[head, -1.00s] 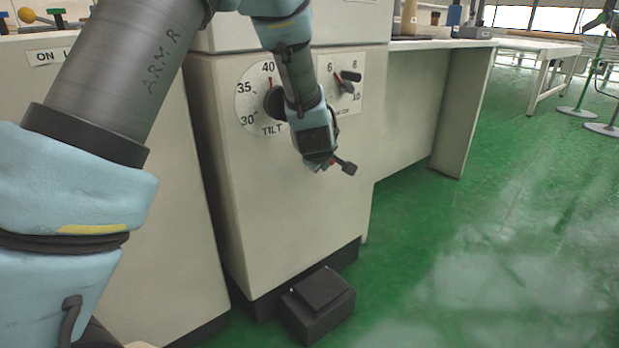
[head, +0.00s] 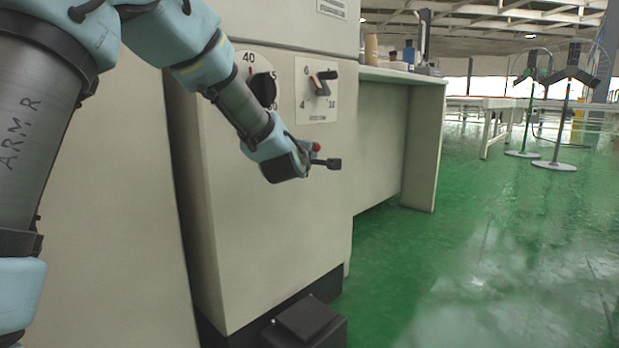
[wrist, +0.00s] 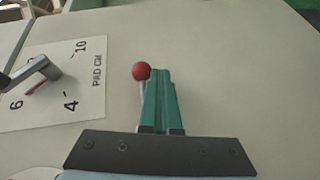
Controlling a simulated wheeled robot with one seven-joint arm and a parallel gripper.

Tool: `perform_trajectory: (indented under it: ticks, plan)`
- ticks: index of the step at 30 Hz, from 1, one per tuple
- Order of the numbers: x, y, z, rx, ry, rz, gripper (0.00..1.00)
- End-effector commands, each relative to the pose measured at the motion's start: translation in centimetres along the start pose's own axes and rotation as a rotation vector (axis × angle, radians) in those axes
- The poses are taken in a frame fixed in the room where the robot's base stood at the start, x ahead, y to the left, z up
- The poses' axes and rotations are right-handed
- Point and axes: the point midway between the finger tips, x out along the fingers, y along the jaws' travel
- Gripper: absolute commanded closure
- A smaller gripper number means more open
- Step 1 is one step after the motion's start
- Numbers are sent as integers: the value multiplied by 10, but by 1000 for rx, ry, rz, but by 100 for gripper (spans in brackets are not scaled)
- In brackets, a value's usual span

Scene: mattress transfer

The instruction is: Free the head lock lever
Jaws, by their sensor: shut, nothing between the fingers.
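A lever with a red ball end (wrist: 141,71) stands out from the pale cabinet face, and its thin stem runs down beside my fingers. The ball also shows in the head view (head: 316,147), just beyond my gripper body. My gripper (wrist: 161,72) is shut and empty, with its teal fingers together just right of the ball. The fingers overlap the ball's edge in the wrist view; I cannot tell whether they touch it. In the head view my fingertips are hidden behind the gripper body.
The tilt dial (head: 262,88) and the pad scale plate (head: 303,110) with its pointer lever are above my gripper on the cabinet (head: 235,260). A dark box (head: 305,325) sits on the floor at the cabinet's foot. A bench (head: 425,140) stands to the right, with open green floor beyond.

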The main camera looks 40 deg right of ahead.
Motion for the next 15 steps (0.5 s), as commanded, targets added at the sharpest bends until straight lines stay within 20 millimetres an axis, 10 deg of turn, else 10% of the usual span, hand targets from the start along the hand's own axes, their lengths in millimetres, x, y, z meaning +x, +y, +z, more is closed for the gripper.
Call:
perform_trajectory:
  ticks: [15]
  plan:
    - [2, 13, 1, 1, -1, -2, 100]
